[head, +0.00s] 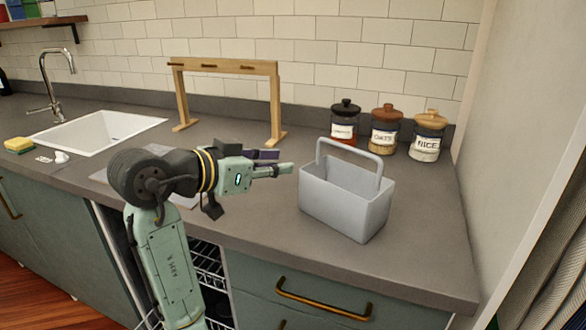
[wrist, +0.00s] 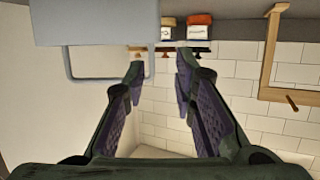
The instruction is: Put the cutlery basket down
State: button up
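The cutlery basket (head: 345,205) is a light grey open box with a raised loop handle. It appears to stand upright on the grey countertop (head: 430,240), right of my gripper (head: 285,170) in the head view. My gripper is level with the handle, with a small gap between its fingertips and the basket. In the wrist view, which is upside down, my gripper (wrist: 159,72) has its fingers spread with nothing held between them.
Three labelled jars (head: 384,130) stand behind the basket by the tiled wall. A wooden frame (head: 225,67) stands behind my gripper. A sink (head: 95,130) and yellow sponge (head: 18,144) are at left. A dish rack (head: 208,262) shows below the counter. The counter's right front is clear.

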jog(key=v, duration=0.2)
jog(key=shift+s+a+r, duration=0.1)
jog(key=shift+s+a, duration=0.05)
jog(key=shift+s, duration=0.1)
